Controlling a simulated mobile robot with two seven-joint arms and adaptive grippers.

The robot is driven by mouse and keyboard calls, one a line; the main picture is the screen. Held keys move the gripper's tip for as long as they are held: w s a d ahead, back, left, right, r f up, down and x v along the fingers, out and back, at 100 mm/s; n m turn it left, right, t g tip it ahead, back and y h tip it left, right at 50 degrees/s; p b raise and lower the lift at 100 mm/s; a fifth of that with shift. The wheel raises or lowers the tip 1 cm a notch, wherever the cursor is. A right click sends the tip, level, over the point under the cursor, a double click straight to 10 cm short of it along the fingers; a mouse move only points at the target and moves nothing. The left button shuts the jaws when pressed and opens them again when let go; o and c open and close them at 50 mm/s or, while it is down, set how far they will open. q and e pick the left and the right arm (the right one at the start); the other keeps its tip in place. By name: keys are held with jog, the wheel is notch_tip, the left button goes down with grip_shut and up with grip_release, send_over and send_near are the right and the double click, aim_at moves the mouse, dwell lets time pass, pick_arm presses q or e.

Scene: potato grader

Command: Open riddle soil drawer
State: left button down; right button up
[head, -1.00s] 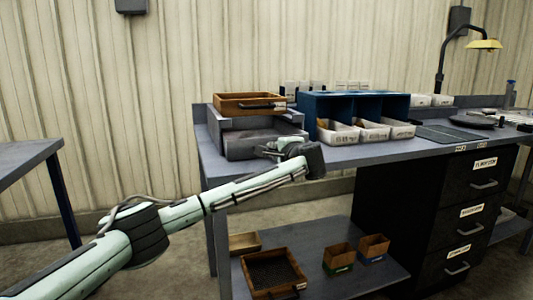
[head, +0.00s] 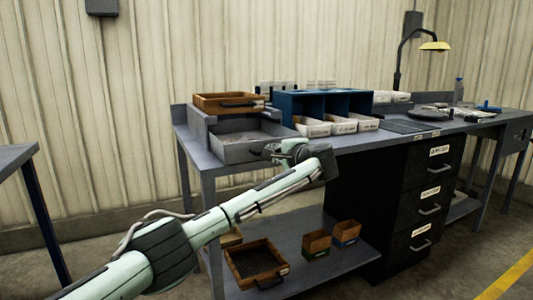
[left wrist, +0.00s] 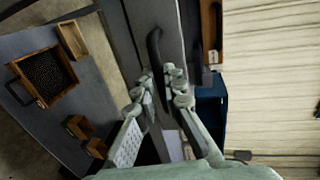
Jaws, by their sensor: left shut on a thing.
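The grey soil drawer (head: 240,152) sits under the riddle stand at the left end of the bench. It stands out toward the front, and grey soil shows inside it. My left gripper (head: 272,151) is at the drawer's front. In the left wrist view, my gripper's fingers (left wrist: 163,84) are closed around the dark curved drawer handle (left wrist: 153,45). The fingers hide part of the handle. The wooden riddle (head: 225,103) rests on the stand above the drawer. My right gripper is not in view.
White bins (head: 343,125) stand before a blue rack (head: 320,103) to the drawer's right. Wooden boxes, including a dark-filled tray (head: 283,271), sit on the lower shelf (head: 345,257). Black cabinet drawers (head: 428,195) are at right. Floor is open in front.

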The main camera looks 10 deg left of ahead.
pick_arm(q)
jog(key=c, duration=1.6)
grip_release()
jog(key=v, duration=1.2)
